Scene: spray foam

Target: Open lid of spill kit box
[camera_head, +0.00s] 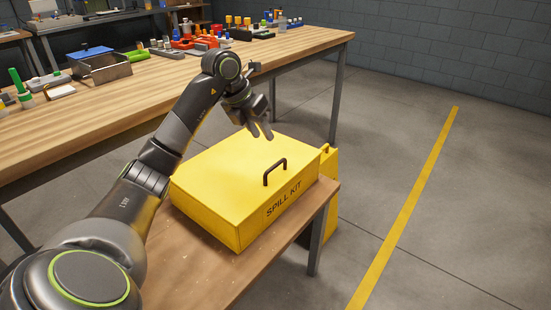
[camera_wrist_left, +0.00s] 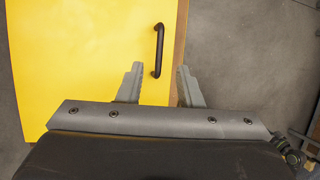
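The yellow spill kit box (camera_head: 225,190) stands on a small wooden table, its lid closed and "SPILL KIT" written on its front side. A dark handle (camera_head: 274,172) rises from the lid near the lettered edge. My left gripper (camera_head: 262,134) is above the far part of the box, apart from the handle. My right gripper is not in view.
The small wooden table (camera_head: 270,265) has bare room in front of the box. Another yellow container (camera_head: 331,165) stands behind its right side. A long workbench (camera_head: 120,105) with trays and bottles runs behind. The floor on the right is clear, with a yellow line (camera_head: 405,210).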

